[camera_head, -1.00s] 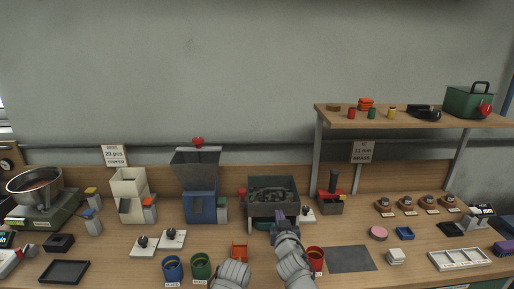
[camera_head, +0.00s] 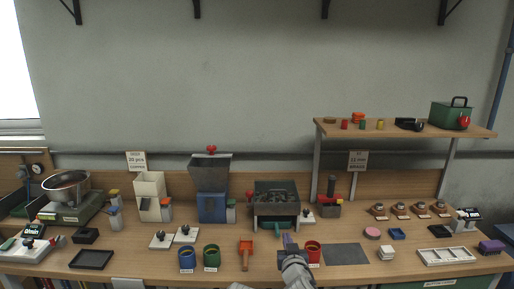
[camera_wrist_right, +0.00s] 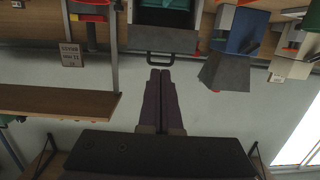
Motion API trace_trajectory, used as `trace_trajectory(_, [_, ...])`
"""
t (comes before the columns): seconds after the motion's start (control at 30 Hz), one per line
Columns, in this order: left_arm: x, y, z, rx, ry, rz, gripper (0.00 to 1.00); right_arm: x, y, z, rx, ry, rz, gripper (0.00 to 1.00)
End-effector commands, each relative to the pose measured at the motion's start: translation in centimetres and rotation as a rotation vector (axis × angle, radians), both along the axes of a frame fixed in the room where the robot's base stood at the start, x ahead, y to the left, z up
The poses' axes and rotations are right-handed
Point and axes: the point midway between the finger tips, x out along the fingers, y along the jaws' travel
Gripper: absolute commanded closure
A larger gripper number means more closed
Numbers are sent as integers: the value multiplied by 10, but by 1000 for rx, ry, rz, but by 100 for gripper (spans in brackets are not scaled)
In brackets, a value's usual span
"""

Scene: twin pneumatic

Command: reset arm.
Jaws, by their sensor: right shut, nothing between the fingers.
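My right gripper (camera_head: 288,241) shows at the lower middle of the head view, in front of the bench beside the red cup (camera_head: 312,252). In the right wrist view its two dark fingers (camera_wrist_right: 160,75) lie together, shut and empty. That view looks inverted, with the bench things along the top.
A shelf (camera_head: 400,131) stands at the right. A grey mat (camera_head: 345,254) is bare.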

Motion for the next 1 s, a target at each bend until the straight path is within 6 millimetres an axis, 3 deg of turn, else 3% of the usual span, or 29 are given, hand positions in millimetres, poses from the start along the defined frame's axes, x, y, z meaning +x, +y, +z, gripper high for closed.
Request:
trace_trajectory(0.37, [0,0,8,0,0,0,50,-8,-10,-22,-35,137,-75,100])
trace_trajectory(0.67, [0,0,19,0,0,0,50,-35,-17,-61,-95,396,-147,100])
trace_trajectory(0.77, [0,0,25,0,0,0,50,-55,-15,-79,-130,537,-156,100])
trace_trajectory(0.87, [0,0,34,0,0,0,50,-87,-9,-101,-175,733,-140,100])
trace_trajectory(1.0, [0,0,44,0,0,0,50,-147,7,-125,-248,1044,-52,100])
